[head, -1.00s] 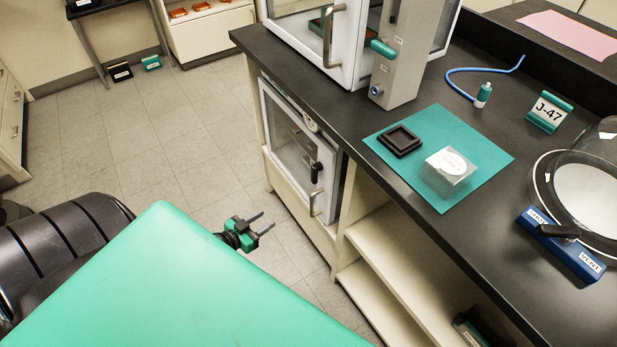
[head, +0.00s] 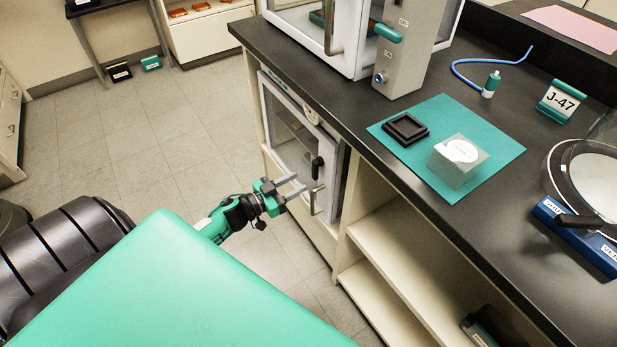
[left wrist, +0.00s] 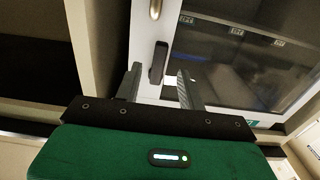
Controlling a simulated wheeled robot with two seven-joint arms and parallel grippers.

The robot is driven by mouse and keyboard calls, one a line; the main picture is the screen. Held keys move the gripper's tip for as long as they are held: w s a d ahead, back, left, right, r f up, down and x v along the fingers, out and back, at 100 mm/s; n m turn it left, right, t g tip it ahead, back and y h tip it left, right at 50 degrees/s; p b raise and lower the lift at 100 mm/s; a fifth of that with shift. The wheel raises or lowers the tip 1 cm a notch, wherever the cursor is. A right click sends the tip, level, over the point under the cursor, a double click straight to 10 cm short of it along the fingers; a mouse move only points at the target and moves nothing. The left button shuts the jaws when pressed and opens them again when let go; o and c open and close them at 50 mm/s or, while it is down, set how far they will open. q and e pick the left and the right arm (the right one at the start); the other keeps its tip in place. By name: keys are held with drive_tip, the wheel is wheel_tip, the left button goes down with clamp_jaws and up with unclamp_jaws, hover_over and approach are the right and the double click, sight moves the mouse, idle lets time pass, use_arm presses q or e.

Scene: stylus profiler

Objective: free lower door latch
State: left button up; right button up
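The lower cabinet door (head: 291,147) has a white frame and a glass pane, and it looks closed. Its black latch handle (head: 317,167) sits on the right part of the frame, above a metal pull handle (head: 317,200). My left gripper (head: 296,187) is in front of the door, fingers pointing at it. In the left wrist view the two open fingers (left wrist: 158,88) stand on either side of the black latch (left wrist: 158,62), with gaps visible; I cannot tell how far the latch is beyond the tips. The metal pull (left wrist: 155,9) shows above it. My right gripper is not in view.
The dark bench top (head: 400,185) overhangs the cabinet. On it are a teal mat (head: 495,165) with a black tray (head: 405,128) and a clear box (head: 458,162). Open shelves (head: 385,225) stand right of the door.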

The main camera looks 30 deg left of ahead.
sight(313, 175)
use_arm(q)
drive_tip(key=shift+x, duration=2.7)
clamp_jaws()
